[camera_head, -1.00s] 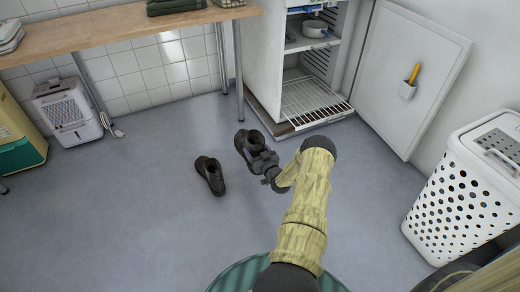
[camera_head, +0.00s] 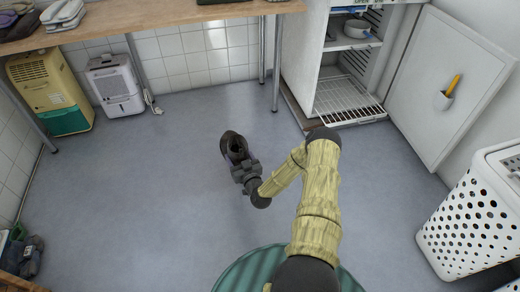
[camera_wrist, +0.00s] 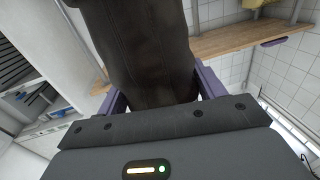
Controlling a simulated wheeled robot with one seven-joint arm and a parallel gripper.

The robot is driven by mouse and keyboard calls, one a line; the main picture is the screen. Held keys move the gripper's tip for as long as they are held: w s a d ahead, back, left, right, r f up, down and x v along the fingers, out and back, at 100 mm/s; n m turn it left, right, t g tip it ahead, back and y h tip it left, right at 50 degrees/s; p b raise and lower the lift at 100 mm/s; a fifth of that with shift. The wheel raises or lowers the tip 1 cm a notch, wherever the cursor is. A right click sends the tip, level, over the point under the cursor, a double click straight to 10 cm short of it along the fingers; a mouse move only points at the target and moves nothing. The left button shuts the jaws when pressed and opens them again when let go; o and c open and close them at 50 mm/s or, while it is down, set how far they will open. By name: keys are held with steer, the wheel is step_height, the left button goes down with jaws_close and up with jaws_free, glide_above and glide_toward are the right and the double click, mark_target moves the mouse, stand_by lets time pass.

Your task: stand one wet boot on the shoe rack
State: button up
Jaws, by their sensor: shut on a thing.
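My gripper (camera_head: 239,164) is shut on a dark boot (camera_head: 232,143), whose open top shows in the head view, above the grey floor. In the wrist view the dark leather of the boot (camera_wrist: 145,50) fills the space between my purple fingers (camera_wrist: 160,95). The second boot is not distinguishable now; it may be hidden behind the held boot and gripper. At the lower left edge of the head view is a wooden piece (camera_head: 10,284) with dark and green footwear-like items (camera_head: 27,256); it may be the shoe rack, but it is mostly cut off.
A wooden worktop (camera_head: 150,22) on metal legs runs along the back wall. A white dehumidifier (camera_head: 114,86) and a yellow-green machine (camera_head: 48,92) stand under it. An open fridge (camera_head: 345,85) and a white perforated basket (camera_head: 465,225) are right.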

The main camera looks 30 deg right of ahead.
steer(key=s+a+r+p, duration=0.1)
steer(key=s+a+r, duration=0.1)
steer(key=a, duration=0.4)
steer(key=s+a+r+y+p, duration=0.1)
steer(key=a+r, duration=0.3)
steer(key=a, duration=0.2)
steer(key=shift+s+a+r+n, duration=0.15)
steer(key=shift+s+a+n, duration=0.15)
steer(key=shift+s+n, duration=0.1)
